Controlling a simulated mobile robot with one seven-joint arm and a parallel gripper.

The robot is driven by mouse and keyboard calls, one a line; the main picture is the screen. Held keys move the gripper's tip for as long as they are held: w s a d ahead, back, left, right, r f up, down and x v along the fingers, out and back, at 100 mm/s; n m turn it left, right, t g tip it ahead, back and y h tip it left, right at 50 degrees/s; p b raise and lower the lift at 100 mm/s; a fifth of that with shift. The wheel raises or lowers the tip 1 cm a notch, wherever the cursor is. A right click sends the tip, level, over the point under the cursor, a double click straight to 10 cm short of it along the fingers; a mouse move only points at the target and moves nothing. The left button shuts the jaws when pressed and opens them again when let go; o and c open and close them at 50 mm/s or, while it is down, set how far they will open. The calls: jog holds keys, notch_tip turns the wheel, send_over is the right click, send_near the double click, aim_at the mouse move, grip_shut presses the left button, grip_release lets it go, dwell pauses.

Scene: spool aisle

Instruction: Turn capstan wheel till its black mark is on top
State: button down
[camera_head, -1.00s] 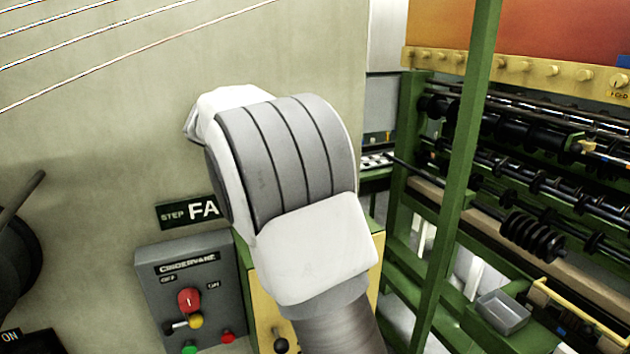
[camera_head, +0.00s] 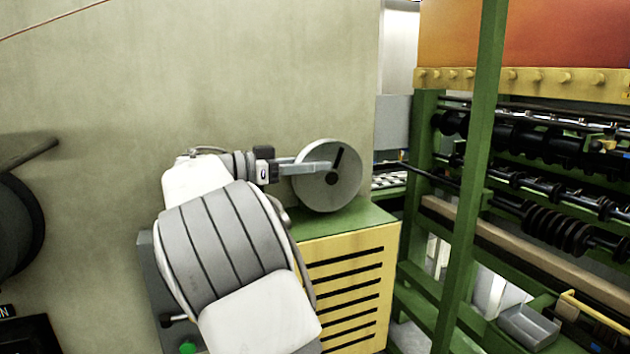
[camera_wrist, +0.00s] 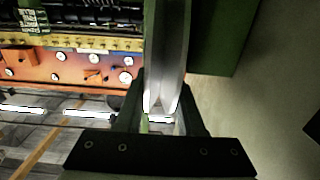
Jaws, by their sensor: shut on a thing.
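The capstan wheel (camera_head: 345,190) is a grey disc with a dark hub, standing above the green top of a yellow louvred cabinet. Its black mark (camera_head: 339,158) runs from near the hub towards the rim, pointing up and a little to the right in the head view. My gripper (camera_head: 318,167) reaches in from the left and is shut on the wheel's rim. In the wrist view the wheel (camera_wrist: 166,45) shows edge-on between the two fingers (camera_wrist: 161,108). The far finger is mostly hidden in the head view.
The yellow cabinet (camera_head: 350,285) stands below the wheel. A green post (camera_head: 480,190) and a frame with black rollers (camera_head: 560,150) are at the right. A dark round thing (camera_head: 15,235) is at the left edge. The beige wall (camera_head: 250,80) behind is bare.

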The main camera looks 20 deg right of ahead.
jog(key=shift+a+h+b, duration=0.1)
jog(key=shift+h+b, duration=0.3)
jog(key=shift+b, duration=0.2)
jog(key=c, duration=0.8)
grip_release()
jog(key=shift+f, duration=0.1)
jog(key=shift+a, duration=0.15)
jog(key=a+p, duration=0.1)
jog(key=a, duration=1.6)
jog(key=shift+s+f, duration=0.35)
jog(key=shift+o, duration=1.4)
